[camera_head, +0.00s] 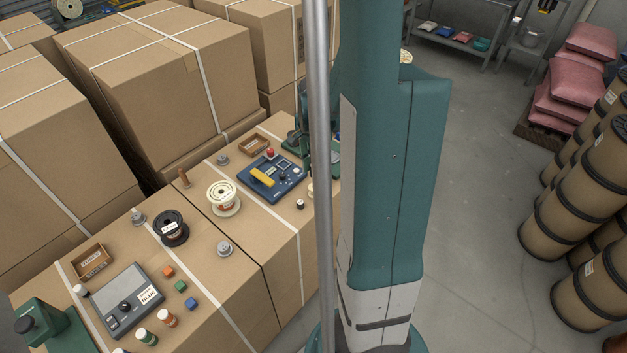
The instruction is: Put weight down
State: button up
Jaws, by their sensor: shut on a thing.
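I cannot make out my gripper; my teal arm and the grey pole in front hide part of the right side. Several small grey metal pieces with knobs, which look like weights, stand on the carton tops: one at the left (139,216), one in the middle (224,248) and one at the back (223,159). They stand upright and apart from the other things. Whether another weight is held or hidden behind my arm does not show.
A grey device (128,303), black spool (171,229), cream spool (223,198) and blue panel (288,184) with a yellow part (262,177) occupy the cartons (240,285). Coloured blocks lie by the grey device. Tall cartons (160,75) stand behind; drums (565,225) stand right.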

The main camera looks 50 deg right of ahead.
jog(key=shift+f, duration=1.05)
jog(key=shift+f, duration=0.1)
jog(key=shift+f+b, duration=0.35)
jog(key=shift+f, duration=1.65)
jog(key=shift+f, duration=0.2)
jog(key=o, duration=1)
jog(key=shift+r, duration=0.1)
jog(key=shift+r, duration=0.2)
jog(key=shift+r+p, duration=0.75)
jog(key=shift+r, duration=5.2)
